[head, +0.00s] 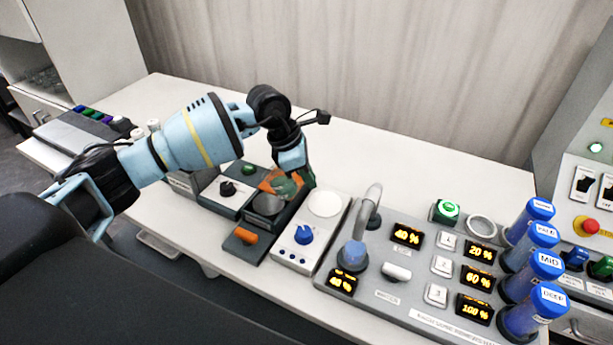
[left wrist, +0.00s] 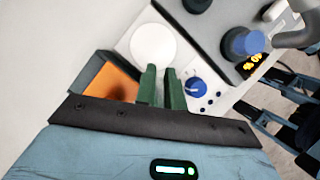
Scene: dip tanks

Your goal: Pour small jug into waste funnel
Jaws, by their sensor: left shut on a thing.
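My left gripper (head: 296,180) is over the middle of the bench, fingers pointing down. In the left wrist view its two green fingers (left wrist: 161,88) are close together. An orange, square-mouthed opening, apparently the waste funnel (head: 266,182), is right beside and behind the jug. It also shows in the left wrist view (left wrist: 108,82).
A unit with a white round plate (head: 324,203) and blue knob (head: 303,235) stands just right of the gripper. Further right are a console with lit displays (head: 407,236) and several blue-capped tubes (head: 535,265). The bench behind (head: 400,165) is clear.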

